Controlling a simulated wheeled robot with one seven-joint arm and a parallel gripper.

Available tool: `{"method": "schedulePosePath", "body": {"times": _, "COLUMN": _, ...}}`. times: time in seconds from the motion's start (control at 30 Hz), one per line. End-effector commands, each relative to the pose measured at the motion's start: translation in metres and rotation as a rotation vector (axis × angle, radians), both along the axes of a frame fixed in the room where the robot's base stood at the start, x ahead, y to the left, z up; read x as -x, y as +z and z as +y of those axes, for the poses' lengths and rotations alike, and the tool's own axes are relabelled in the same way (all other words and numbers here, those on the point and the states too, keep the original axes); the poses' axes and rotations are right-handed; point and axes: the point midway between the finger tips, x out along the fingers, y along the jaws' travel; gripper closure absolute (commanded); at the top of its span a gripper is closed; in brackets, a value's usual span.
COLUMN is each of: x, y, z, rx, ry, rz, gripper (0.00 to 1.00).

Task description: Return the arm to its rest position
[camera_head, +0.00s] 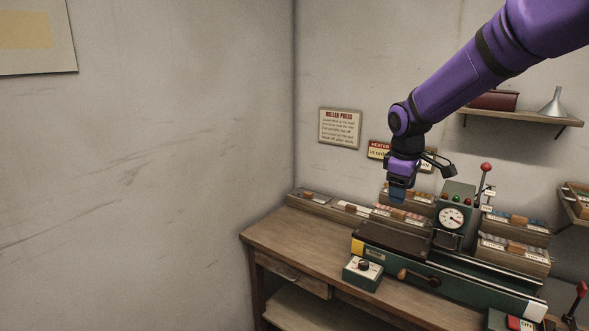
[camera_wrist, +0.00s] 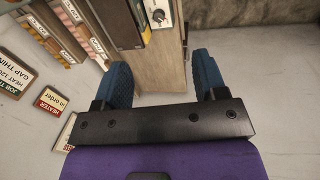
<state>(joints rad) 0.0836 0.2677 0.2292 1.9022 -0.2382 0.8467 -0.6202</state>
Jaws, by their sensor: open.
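My purple arm reaches in from the upper right of the head view. My gripper (camera_head: 398,193) hangs above the back part of the workbench, in front of the labelled boxes. In the wrist view my gripper (camera_wrist: 165,85) shows two blue fingers spread apart with nothing between them. The wooden bench (camera_wrist: 162,70) lies beyond the fingers. In the head view the fingertips are small, and I cannot tell their exact height above the boxes.
A green machine with a dial (camera_head: 452,217) and a red-knobbed lever (camera_head: 486,167) stands right of my gripper. A control box (camera_head: 362,273) sits at the bench's (camera_head: 285,237) front. A shelf (camera_head: 520,117) with a funnel (camera_head: 554,102) is behind my arm. The left side is open.

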Motion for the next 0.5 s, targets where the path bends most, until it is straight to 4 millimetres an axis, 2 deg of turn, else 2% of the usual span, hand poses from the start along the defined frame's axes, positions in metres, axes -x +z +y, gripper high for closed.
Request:
{"method": "schedulePosePath", "body": {"times": 0.03, "x": 0.015, "y": 0.015, "z": -0.002, "rx": -0.001, "ry": -0.031, "rz": -0.020, "gripper": 0.35}}
{"method": "schedulePosePath", "body": {"times": 0.2, "x": 0.063, "y": 0.052, "z": -0.010, "rx": -0.018, "ry": -0.156, "rz": -0.072, "gripper": 0.35}}
{"method": "schedulePosePath", "body": {"times": 0.5, "x": 0.155, "y": 0.097, "z": -0.022, "rx": -0.080, "ry": -0.375, "rz": -0.166, "gripper": 0.35}}
